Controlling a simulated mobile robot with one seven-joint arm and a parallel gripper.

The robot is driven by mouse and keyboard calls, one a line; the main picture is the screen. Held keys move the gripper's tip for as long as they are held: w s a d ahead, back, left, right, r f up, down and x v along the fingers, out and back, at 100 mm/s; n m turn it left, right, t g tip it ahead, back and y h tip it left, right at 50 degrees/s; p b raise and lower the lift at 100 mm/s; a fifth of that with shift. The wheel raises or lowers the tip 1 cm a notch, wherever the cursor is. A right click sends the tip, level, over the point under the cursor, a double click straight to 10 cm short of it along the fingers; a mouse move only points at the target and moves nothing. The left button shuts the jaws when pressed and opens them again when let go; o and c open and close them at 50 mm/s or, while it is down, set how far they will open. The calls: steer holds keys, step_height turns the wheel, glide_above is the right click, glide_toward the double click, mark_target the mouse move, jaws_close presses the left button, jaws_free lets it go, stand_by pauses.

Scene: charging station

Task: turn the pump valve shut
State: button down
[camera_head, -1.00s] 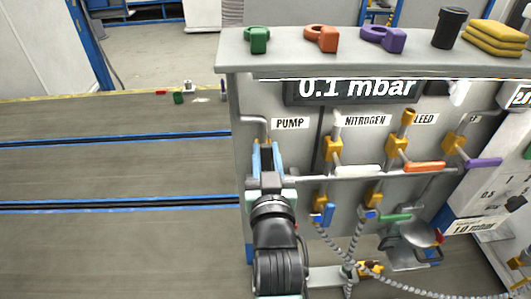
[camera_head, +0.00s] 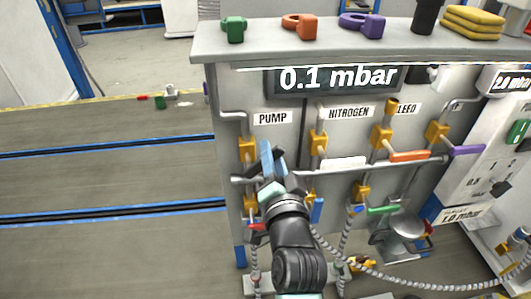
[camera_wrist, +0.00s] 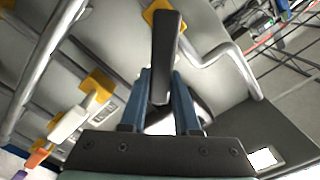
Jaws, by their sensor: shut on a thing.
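The pump valve has a yellow body (camera_head: 247,149) under the PUMP label (camera_head: 272,118) on the grey panel. In the wrist view its yellow body (camera_wrist: 157,12) is at the top, with a dark flat handle (camera_wrist: 166,58) running down from it between the blue fingers. My gripper (camera_head: 269,158) is just right of and slightly below the valve body in the head view, leaning up and left. It also shows in the wrist view (camera_wrist: 166,90), shut on the dark handle. In the head view the gripper mostly hides the handle.
To the right are the nitrogen valve's white handle (camera_head: 343,163), an orange handle (camera_head: 408,156) and a purple handle (camera_head: 467,150). A horizontal pipe (camera_head: 385,167) crosses just below them. Lower valves and braided hoses (camera_head: 400,287) lie beneath. The floor left of the panel is open.

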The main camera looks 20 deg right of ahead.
steer(key=f+m, duration=0.1)
steer(key=m, duration=0.1)
steer(key=d+f+m, duration=0.1)
steer(key=m, duration=0.1)
steer(key=shift+s+d+m, duration=0.1)
steer(key=shift+s+m, duration=0.05)
steer(key=shift+m, duration=0.15)
steer(key=shift+d+f+m+p, duration=0.15)
steer(key=shift+f+m, duration=0.4)
steer(key=shift+m, duration=0.45)
steer(key=shift+f+m+p, duration=0.15)
steer(key=shift+f+m, duration=0.35)
steer(key=shift+m, duration=0.5)
steer(key=shift+f, duration=0.1)
steer(key=c, duration=0.6)
jaws_free()
steer(key=shift+c, duration=0.2)
steer(key=shift+s, duration=0.1)
steer(key=s+a+b, duration=0.2)
steer(key=s+b, duration=0.1)
steer(key=s, duration=0.9)
steer(key=shift+s+a, duration=0.25)
steer(key=shift+s, duration=0.05)
